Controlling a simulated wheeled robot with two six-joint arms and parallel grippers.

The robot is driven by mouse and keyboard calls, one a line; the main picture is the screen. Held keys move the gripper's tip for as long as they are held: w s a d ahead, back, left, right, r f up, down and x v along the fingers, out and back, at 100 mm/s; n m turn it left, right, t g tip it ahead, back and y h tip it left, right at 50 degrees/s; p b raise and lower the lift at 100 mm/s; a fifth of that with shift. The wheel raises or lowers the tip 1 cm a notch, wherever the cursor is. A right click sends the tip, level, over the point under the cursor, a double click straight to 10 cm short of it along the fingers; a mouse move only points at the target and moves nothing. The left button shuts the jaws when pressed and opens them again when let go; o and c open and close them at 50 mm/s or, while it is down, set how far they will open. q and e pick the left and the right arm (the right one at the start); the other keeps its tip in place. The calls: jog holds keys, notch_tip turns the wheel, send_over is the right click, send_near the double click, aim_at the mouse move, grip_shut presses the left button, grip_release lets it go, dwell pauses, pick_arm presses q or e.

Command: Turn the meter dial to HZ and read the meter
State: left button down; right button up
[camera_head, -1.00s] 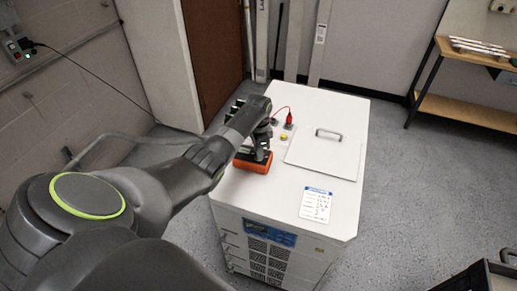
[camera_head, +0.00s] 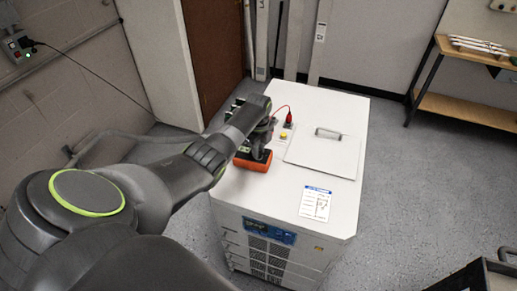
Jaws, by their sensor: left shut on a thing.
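An orange meter (camera_head: 254,162) sits on the left part of the white cabinet top (camera_head: 255,190). My left gripper (camera_head: 262,146) is over the meter, pointing down, and is shut at its upper face. The gripper and wrist cover the dial and the display, so I cannot read the dial setting or any value. My right gripper is not in view.
A red plug with a lead (camera_head: 289,120) and a yellow button (camera_head: 284,137) are behind the meter. A lid with a handle (camera_head: 320,155) and a printed card (camera_head: 315,204) lie on the right. A wooden bench (camera_head: 470,110) stands at the far right.

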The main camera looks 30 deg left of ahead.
pick_arm(q)
jog(key=m, duration=0.3)
jog(key=shift+m, duration=2.3)
jog(key=c, duration=1.2)
grip_release()
jog(key=shift+c, duration=0.2)
jog(key=shift+r, duration=0.1)
